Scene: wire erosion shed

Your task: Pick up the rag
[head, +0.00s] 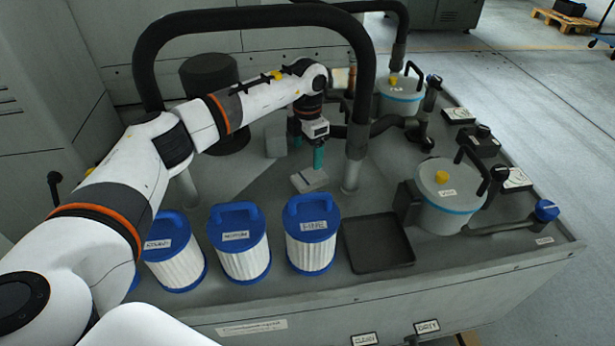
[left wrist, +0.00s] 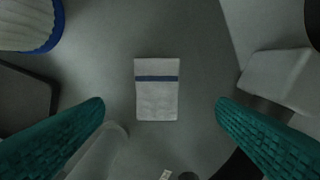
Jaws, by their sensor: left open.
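The rag (head: 309,180) is a small pale folded cloth lying flat on the grey bench top, behind the filter on the right of the row. In the left wrist view the rag (left wrist: 157,98) shows white with one dark blue stripe across it. My left gripper (head: 307,145) has teal fingers and points down just above and behind the rag in the head view. In the left wrist view my left gripper (left wrist: 160,108) is open and empty, with the rag between and beyond its fingers, apart from both. My right gripper is not in view.
Several blue-capped white filters (head: 239,245) stand along the front edge. A black tray (head: 377,243) lies right of them. A dark tubular frame (head: 357,105) arches near my left arm. A grey block (head: 276,141) stands behind the rag. Lidded canisters (head: 447,195) are at right.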

